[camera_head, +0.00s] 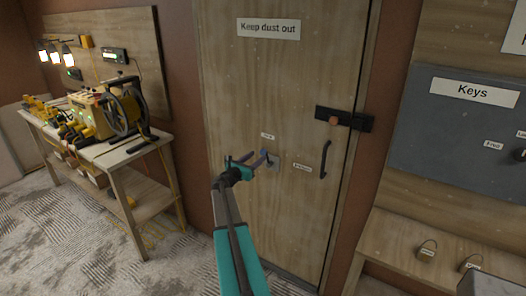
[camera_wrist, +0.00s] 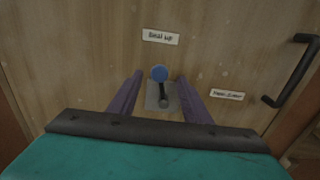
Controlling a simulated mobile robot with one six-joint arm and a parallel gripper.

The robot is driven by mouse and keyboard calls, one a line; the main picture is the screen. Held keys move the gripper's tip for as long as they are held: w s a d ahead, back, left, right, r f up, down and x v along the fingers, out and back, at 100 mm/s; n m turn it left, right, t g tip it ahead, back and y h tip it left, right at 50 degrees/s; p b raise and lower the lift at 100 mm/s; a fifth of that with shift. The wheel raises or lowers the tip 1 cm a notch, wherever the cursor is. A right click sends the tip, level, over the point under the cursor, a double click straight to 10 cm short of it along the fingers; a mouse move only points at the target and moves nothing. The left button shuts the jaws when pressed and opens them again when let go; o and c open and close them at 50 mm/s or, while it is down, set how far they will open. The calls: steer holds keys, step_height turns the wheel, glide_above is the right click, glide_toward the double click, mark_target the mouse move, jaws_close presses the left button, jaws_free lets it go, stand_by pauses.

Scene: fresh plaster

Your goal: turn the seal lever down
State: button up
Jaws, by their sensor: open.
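The seal lever (camera_wrist: 159,74) has a blue round knob on a short dark stem, mounted on a grey plate (camera_wrist: 151,101) on the wooden door. The knob points up, toward a label reading "Seal up" (camera_wrist: 160,37). My gripper (camera_wrist: 160,78) is open, with a purple finger on each side of the lever and gaps to both. I cannot tell how far the fingertips are from the door. In the head view my gripper (camera_head: 258,158) reaches the door at the lever, which it partly hides.
The door (camera_head: 290,90) has a dark handle (camera_head: 324,160) and a black latch (camera_head: 344,119) at its right. A small label (camera_wrist: 227,94) sits right of the lever, hard to read. A workbench (camera_head: 130,150) stands left; a grey key board (camera_head: 450,140) hangs right.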

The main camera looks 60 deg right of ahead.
mark_target(262, 152)
steer(key=shift+d+p, duration=0.95)
steer(key=shift+d, duration=2.35)
steer(key=shift+c, duration=0.4)
jaws_close()
